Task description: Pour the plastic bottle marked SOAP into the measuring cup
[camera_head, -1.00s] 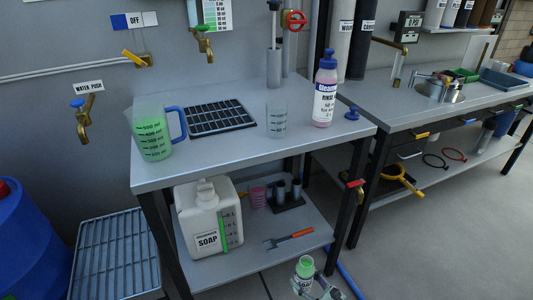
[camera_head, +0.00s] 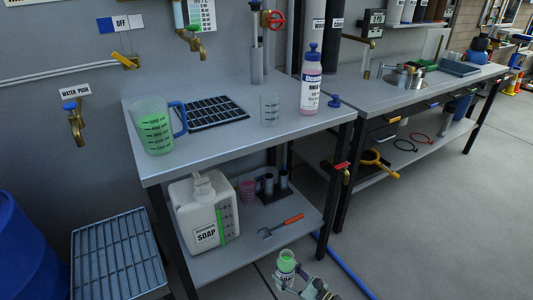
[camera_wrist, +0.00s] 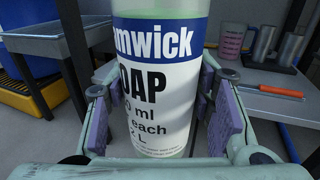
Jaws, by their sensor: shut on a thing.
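My gripper (camera_wrist: 160,125) is shut on the plastic bottle marked SOAP (camera_wrist: 157,55), with its pads on both sides of the blue and white label. In the head view, the bottle (camera_head: 287,262) is upright and holds green liquid, low in front of the bench; my gripper (camera_head: 298,280) is partly cut off at the bottom edge. On the bench top, a small clear graduated cup (camera_head: 270,108) stands right of the middle, seemingly empty. A larger graduated jug (camera_head: 155,130) with a blue handle and green contents stands at the left.
The bench top (camera_head: 225,148) is above the bottle, with a black grid mat (camera_head: 212,112) and a pink rinse bottle (camera_head: 311,85) on it. The lower shelf holds a white SOAP canister (camera_head: 205,215), a pink cup (camera_head: 247,191) and an orange-handled tool (camera_head: 285,225). Floor is open at right.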

